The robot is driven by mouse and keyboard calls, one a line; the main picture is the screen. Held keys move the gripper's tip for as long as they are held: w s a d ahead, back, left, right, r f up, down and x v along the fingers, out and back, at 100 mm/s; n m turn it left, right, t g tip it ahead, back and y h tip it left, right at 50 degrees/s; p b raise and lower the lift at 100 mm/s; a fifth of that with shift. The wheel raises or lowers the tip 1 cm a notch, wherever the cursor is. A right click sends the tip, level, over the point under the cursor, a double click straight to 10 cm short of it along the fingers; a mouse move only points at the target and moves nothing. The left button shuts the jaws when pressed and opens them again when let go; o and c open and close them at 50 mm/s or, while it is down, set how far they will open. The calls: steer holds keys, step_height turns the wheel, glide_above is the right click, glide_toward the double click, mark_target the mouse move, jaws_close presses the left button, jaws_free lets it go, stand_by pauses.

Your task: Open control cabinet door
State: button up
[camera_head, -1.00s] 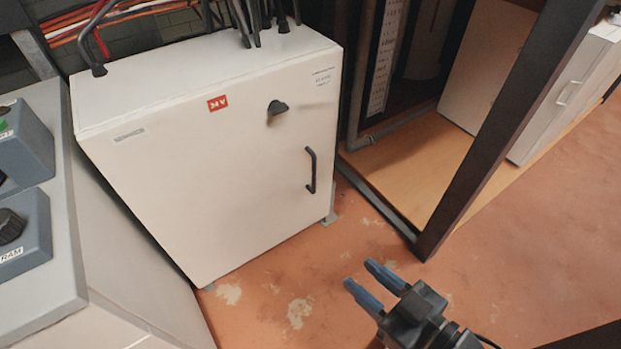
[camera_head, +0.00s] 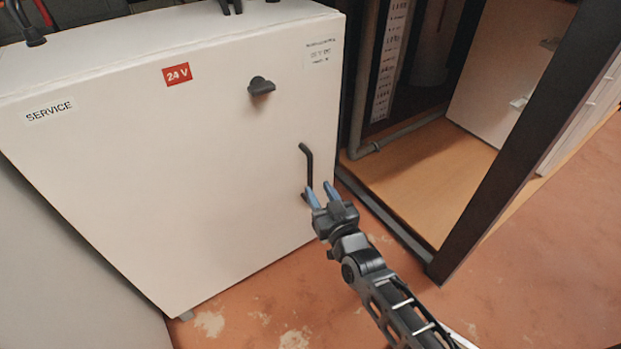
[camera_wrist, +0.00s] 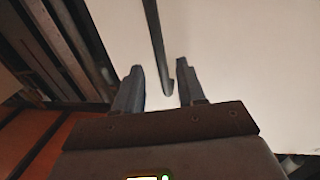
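The control cabinet is a white box with a white door (camera_head: 190,170) facing me, shut as far as I can see. A black bar handle (camera_head: 307,165) stands upright near the door's right edge. A dark knob (camera_head: 261,86) sits higher up on the door. My gripper (camera_head: 321,191) is at the lower end of the handle in the head view, with its blue-grey fingers apart. In the wrist view, the handle (camera_wrist: 158,45) reaches down to between the tips of my open gripper (camera_wrist: 160,84). I cannot tell whether the fingers touch it.
A dark upright frame post (camera_head: 510,150) stands to the right of the cabinet, with a wooden floor panel (camera_head: 420,185) behind it. Cables enter the cabinet's top. The reddish floor (camera_head: 540,260) at the right is clear. A grey surface (camera_head: 70,270) borders the cabinet at the left.

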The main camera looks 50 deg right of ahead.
mark_target(311, 179)
steer(key=shift+b+x, duration=0.55)
steer(key=shift+x, duration=2.65)
steer(key=shift+c, duration=0.4)
jaws_close()
